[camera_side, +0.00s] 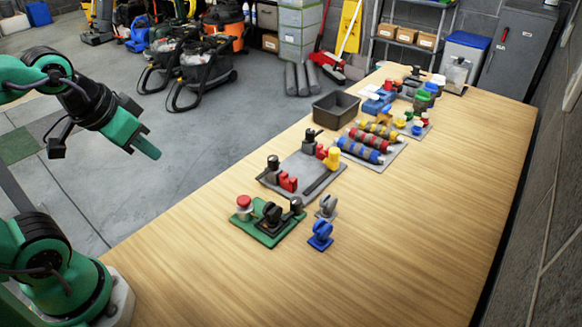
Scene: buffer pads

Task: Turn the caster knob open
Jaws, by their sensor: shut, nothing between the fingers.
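My gripper (150,150) is at the upper left, shut and empty. It is raised over the floor side of the table, well away from the objects. A green base plate (263,241) lies on the table near the picture's middle. It carries a red round-topped button (243,201), a black upright rounded piece (271,215) and a black knob (296,205) at its right end. I cannot tell for sure which of these is the caster knob, nor how it is turned. A blue caster-like piece (320,236) and a grey one (327,207) stand beside the plate.
Behind is a grey plate (283,172) with red, black and yellow fittings, then a plate with blue, red and yellow rollers (362,149). A dark open bin (335,110) stands at the table's left edge. The front right of the wooden table (420,245) is clear.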

